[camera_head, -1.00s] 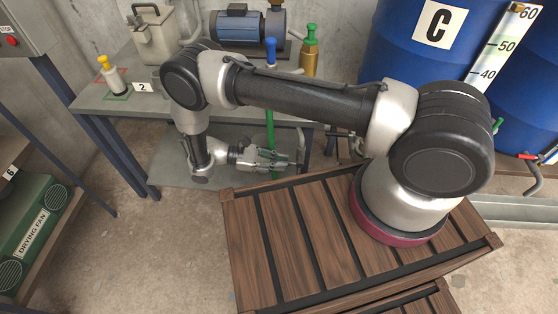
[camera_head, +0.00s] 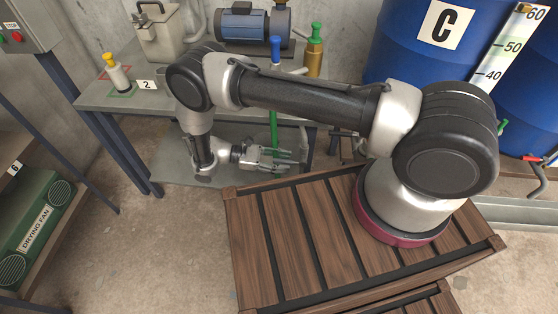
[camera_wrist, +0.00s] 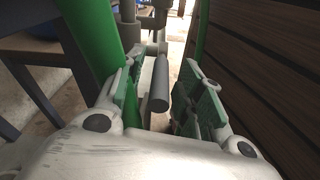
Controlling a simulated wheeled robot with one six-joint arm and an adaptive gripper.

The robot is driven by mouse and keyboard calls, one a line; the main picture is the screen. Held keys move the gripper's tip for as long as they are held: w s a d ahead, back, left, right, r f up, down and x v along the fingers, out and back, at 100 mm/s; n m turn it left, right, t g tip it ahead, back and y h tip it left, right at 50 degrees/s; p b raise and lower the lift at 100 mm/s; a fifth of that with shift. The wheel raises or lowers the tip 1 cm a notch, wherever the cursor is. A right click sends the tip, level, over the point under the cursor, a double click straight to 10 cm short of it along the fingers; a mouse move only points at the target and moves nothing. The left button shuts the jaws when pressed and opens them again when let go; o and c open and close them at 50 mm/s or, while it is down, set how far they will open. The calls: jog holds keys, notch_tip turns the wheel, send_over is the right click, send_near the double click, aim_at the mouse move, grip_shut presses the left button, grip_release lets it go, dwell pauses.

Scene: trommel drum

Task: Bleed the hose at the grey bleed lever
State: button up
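A grey rounded lever (camera_wrist: 160,85) shows in the wrist view, lying lengthwise between my fingertips. I take it to be the bleed lever; I cannot pick it out in the head view. My gripper (camera_head: 292,161) is open, with its green-padded fingers spread either side of the lever in the wrist view (camera_wrist: 158,92). Gaps show on both sides of the lever, so no grip is visible. A green hose (camera_head: 273,132) hangs in front of the bench near the gripper. It also fills the left of the wrist view (camera_wrist: 92,42).
A slatted wooden crate top (camera_head: 290,235) lies close below and right of my gripper. The grey bench (camera_head: 200,103) carries a blue pump (camera_head: 241,24), and its lower shelf (camera_head: 225,175) is beneath the gripper. Blue drums (camera_head: 400,50) stand at the back right.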

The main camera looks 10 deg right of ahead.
jog(key=v, duration=1.2)
jog(key=shift+f, duration=0.1)
